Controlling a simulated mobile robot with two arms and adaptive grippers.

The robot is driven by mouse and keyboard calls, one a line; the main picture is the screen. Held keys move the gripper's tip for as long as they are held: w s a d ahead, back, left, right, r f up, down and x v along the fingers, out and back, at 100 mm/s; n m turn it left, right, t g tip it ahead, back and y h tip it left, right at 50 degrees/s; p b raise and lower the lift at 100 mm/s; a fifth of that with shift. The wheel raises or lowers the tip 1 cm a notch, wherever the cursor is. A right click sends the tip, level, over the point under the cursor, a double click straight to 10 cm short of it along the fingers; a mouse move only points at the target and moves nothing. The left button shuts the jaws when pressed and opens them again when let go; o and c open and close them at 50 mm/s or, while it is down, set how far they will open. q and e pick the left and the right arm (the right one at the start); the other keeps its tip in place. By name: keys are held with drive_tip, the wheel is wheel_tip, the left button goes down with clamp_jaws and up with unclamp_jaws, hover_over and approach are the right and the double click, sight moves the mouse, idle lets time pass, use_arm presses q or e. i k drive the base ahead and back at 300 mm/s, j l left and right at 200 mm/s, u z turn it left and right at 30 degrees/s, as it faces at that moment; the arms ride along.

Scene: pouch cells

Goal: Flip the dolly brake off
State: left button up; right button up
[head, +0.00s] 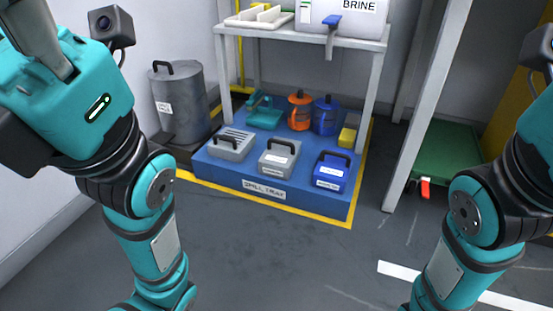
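A low green dolly (462,148) stands on the floor at the right, partly behind a pale post. A small red pedal (425,189) with a pale tip sticks out at its near edge, low by the floor. It looks like the brake; its exact tilt is too small to tell. My two teal arms rise on the left and right of the head view, and the right one covers part of the floor in front of the dolly. Neither gripper's fingertips show. No gripper is seen touching the dolly or the pedal.
A blue spill tray (215,176) with several handled boxes and cans stands in the middle, under a white rack (300,38) carrying a BRINE tank (350,18). A grey lidded drum (180,105) stands left. The post (425,110) stands beside the dolly. The front floor is clear.

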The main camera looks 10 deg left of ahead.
sight(424, 181)
drive_tip(key=z, duration=0.9)
